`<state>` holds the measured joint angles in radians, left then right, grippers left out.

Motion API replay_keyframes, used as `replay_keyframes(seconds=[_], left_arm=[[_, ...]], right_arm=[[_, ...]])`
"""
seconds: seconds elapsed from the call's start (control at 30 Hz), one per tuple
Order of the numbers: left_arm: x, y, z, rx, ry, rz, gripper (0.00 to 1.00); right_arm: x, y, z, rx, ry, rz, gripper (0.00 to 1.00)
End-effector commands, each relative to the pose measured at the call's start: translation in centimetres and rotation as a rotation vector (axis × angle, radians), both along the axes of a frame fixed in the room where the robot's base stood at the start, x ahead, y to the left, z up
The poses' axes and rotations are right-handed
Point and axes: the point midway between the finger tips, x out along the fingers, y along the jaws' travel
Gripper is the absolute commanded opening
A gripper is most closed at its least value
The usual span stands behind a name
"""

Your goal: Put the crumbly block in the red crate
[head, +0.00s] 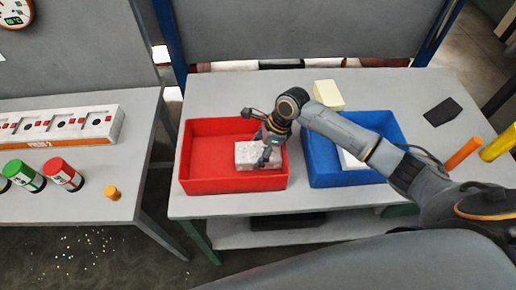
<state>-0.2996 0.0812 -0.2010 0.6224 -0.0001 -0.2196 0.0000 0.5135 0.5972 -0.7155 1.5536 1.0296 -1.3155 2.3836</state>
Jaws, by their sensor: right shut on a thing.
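The red crate (205,128) stands on the left part of the grey table. A speckled whitish-grey block (247,152), rough in look, is at the crate's right side, inside its outline. My right gripper (267,153) is shut on this block, with its arm coming in from the right over the blue crate. I cannot tell whether the block touches the crate floor. My left gripper is not in view.
A blue crate (390,130) beside the red one holds a white block (352,160), partly hidden by my arm. A cream block (328,94) stands behind it. A dark flat pad (442,112) lies right. A left table (60,205) holds several coloured cylinders and a press strip (70,128).

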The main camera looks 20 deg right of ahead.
Motion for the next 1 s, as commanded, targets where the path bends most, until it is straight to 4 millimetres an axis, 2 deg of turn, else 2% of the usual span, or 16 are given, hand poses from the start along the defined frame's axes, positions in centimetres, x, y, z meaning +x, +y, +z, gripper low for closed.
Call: replay_keyframes(seconds=[0.27,0.3,0.4,0.8,1.0], left_arm=[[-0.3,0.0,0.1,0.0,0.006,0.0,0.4],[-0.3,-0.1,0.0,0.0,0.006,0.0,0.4],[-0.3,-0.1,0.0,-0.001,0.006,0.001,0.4],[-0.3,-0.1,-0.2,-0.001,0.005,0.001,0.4],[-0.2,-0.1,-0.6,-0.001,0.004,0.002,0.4]], right_arm=[[0.0,0.1,-0.2,0.001,0.001,-0.001,0.48],[0.0,0.0,-0.2,0.001,0.0,0.0,0.81],[0.0,0.0,-0.2,0.001,0.0,0.0,0.97],[0.0,0.0,0.0,0.0,-0.001,0.001,0.97],[-0.2,-1.1,2.6,0.0,-0.004,-0.001,0.97]])
